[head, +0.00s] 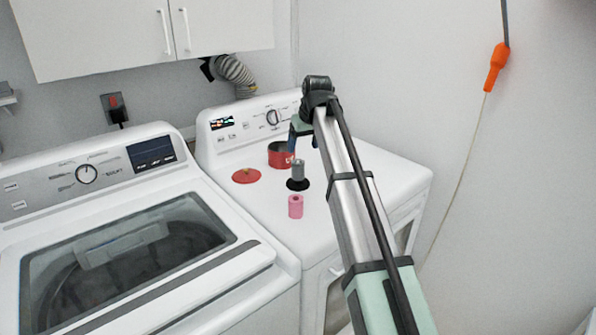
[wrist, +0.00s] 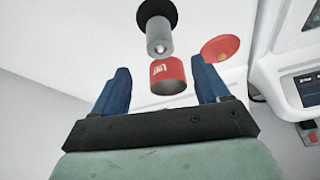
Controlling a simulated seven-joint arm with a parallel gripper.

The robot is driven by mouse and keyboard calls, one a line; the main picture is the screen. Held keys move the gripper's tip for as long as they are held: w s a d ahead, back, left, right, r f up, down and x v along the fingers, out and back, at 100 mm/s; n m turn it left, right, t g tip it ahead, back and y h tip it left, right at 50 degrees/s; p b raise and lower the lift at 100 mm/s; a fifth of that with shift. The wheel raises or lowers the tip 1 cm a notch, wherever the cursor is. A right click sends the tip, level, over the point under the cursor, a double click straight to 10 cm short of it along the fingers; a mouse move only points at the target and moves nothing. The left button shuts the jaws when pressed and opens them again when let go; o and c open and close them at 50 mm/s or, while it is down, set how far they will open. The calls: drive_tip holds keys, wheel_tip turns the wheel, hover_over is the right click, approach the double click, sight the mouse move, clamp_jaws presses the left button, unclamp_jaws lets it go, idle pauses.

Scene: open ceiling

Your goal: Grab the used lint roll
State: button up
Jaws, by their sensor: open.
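A small pink roll (head: 295,206) with a hole in its top stands upright near the front of the right-hand machine's top. A grey cylinder (head: 298,171) stands on a black disc (head: 299,185) just behind it; it also shows in the wrist view (wrist: 159,37). I cannot tell for certain which is the used lint roll; the pink one looks most like a roll. My gripper (head: 303,147) is open and empty, above the machine and behind both. Its blue fingers (wrist: 161,70) are apart in the wrist view, where the pink roll does not show.
A red can (head: 279,155) stands near my gripper, and a red lid (head: 246,176) lies to its left. The white machine top (head: 375,178) has clear room on the right. A washer (head: 130,255) stands at left. Cabinets (head: 120,35) hang above; a wall is behind.

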sight(299, 162)
drive_tip(key=x, duration=0.7)
drive_tip(key=shift+f, duration=0.2)
drive_tip(key=shift+w+x, duration=0.1)
drive_tip(key=shift+x, duration=1.25)
drive_tip(key=shift+w+x, duration=0.15)
drive_tip(key=shift+x, duration=1.2)
drive_tip(key=shift+r, duration=0.15)
drive_tip(key=shift+c, duration=0.2)
drive_tip(key=c, duration=1)
